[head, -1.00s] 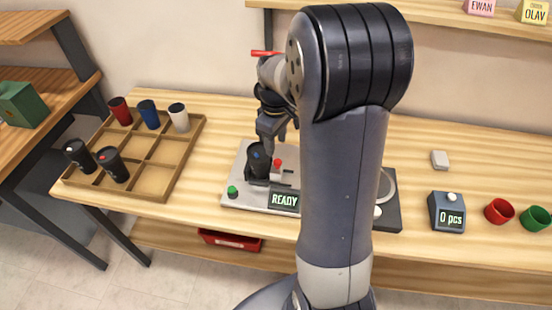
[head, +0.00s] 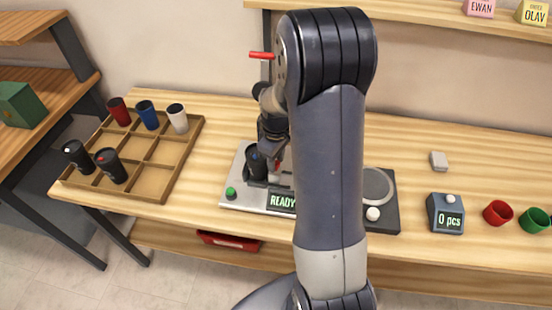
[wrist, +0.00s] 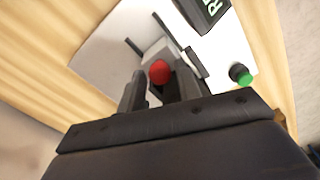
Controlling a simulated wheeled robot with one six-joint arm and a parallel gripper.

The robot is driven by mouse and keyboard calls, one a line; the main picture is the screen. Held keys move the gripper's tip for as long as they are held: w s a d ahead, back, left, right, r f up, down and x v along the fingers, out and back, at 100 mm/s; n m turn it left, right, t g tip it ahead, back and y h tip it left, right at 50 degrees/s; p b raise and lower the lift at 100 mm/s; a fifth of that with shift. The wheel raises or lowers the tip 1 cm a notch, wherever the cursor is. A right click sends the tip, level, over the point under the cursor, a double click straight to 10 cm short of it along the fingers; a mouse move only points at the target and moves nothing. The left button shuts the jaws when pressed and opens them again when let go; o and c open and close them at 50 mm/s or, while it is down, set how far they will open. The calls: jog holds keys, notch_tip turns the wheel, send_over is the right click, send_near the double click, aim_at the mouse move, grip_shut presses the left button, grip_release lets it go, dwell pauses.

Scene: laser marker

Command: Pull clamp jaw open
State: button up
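In the wrist view the red knob (wrist: 160,72) shows between the two fingers of my gripper (wrist: 160,78), in front of a grey jaw block (wrist: 158,48). The fingers stand apart, one on each side of the knob, with narrow gaps. Contact with the knob is not visible.
A green button (head: 231,193) and a READY display (head: 282,201) sit on the machine's front. A wooden tray (head: 150,180) with several cups stands left. A scale (head: 397,215), a counter box (head: 446,213) and red and green cups are right. My arm hides the middle.

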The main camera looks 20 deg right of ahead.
grip_shut()
jog(key=shift+s+d, duration=0.5)
jog(key=shift+d, duration=0.25)
jog(key=shift+o, duration=1.6)
grip_release()
jog(key=shift+r, duration=0.1)
notch_tip(320, 180, up, 11)
jog(key=shift+b, duration=0.4)
